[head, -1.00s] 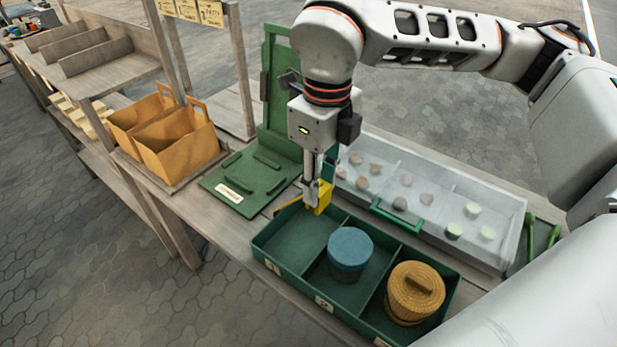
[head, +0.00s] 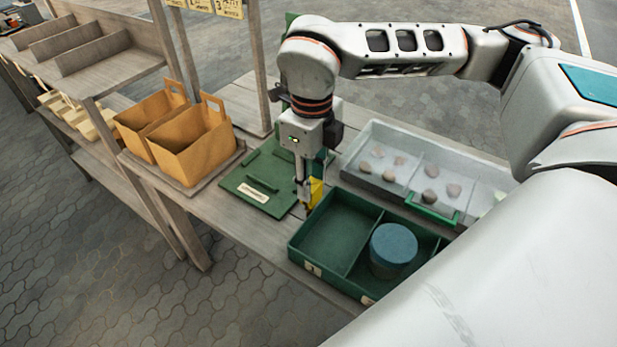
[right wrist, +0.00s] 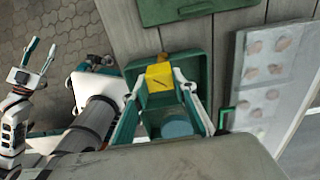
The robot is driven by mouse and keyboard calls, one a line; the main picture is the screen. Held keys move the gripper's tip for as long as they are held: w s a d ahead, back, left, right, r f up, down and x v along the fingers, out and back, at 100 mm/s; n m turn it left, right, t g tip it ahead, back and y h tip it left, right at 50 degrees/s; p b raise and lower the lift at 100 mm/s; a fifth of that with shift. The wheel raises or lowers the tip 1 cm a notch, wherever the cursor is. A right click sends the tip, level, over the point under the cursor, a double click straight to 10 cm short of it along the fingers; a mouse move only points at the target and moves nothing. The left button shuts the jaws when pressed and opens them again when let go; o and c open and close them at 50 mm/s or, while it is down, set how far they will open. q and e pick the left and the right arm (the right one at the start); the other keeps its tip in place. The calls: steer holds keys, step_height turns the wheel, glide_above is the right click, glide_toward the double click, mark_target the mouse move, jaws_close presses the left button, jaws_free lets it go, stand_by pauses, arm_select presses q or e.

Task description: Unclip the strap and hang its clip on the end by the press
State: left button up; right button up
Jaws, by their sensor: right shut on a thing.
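My right gripper (head: 306,204) points down at the left end of the green tray (head: 345,284), the end nearest the green press (head: 248,192). It is shut on a yellow clip (head: 316,190). The clip also shows between the fingers in the right wrist view (right wrist: 160,76), over the tray's end. I cannot tell whether the clip touches the rim. A strap cannot be made out. The press's upright is mostly hidden behind my arm. My left gripper (right wrist: 38,54) shows at the left of the right wrist view, with its fingers apart and empty.
A blue-lidded jar (head: 394,243) stands in the tray. Behind the tray, a clear-topped case (head: 372,133) holds several small lumps. Orange carriers (head: 190,150) stand to the left beside wooden posts. My right arm covers the tray's right part.

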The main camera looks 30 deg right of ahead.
steer(key=shift+f+b, duration=0.4)
steer(key=shift+f, duration=0.35)
steer(key=shift+f+b, duration=0.65)
steer(key=shift+f, duration=0.55)
arm_select(q)
steer(key=shift+w+a+f, duration=0.35)
steer(key=shift+w+f, duration=0.1)
steer(key=shift+w, duration=0.05)
steer(key=shift+s+d+f, duration=0.15)
steer(key=shift+s+f, duration=0.15)
steer(key=shift+s, duration=0.3)
steer(key=shift+w, duration=0.1)
